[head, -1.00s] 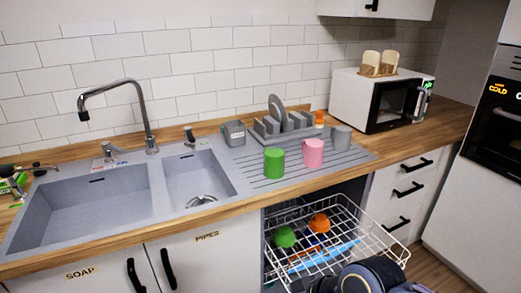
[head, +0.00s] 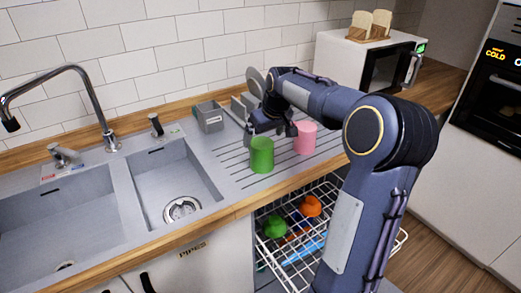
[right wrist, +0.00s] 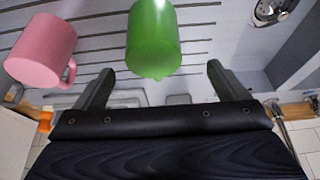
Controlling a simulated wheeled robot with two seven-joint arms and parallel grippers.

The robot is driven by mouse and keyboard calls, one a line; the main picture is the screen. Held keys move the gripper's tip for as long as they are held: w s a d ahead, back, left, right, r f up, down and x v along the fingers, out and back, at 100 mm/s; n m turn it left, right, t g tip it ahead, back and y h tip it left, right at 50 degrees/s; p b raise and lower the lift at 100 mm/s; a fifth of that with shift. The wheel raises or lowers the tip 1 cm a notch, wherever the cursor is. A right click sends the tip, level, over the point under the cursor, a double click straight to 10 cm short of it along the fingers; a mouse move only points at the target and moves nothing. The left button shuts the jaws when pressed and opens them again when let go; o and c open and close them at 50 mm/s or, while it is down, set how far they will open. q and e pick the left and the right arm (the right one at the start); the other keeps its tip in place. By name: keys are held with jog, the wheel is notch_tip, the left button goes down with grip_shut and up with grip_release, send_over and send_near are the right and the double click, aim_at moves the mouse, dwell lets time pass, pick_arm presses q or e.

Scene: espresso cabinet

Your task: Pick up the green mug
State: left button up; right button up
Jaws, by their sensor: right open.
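The green mug (head: 262,155) stands on the ribbed drainboard beside the small sink basin. It also shows in the right wrist view (right wrist: 153,38), at top centre. My right gripper (head: 271,130) is above and behind the green mug in the head view, with its arm reaching in from the right. In the right wrist view my right gripper (right wrist: 160,72) is open, one finger on each side of the mug's near end; I cannot tell how deep the mug sits between them. No handle of the green mug is visible. My left gripper is out of view.
A pink mug (head: 305,138) stands close to the right of the green mug. The open dishwasher rack (head: 268,250) is below the counter. A microwave (head: 345,58) stands at back right.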

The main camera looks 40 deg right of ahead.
aim_at(262, 143)
jog(key=shift+w+d+f, duration=0.35)
jog(key=shift+w, duration=0.05)
jog(key=p+x, duration=0.1)
jog(key=x, duration=0.6)
jog(key=shift+s+d+f, duration=0.1)
jog(key=shift+d+f, duration=0.05)
jog(key=c, duration=1.2)
jog(key=shift+c, duration=0.2)
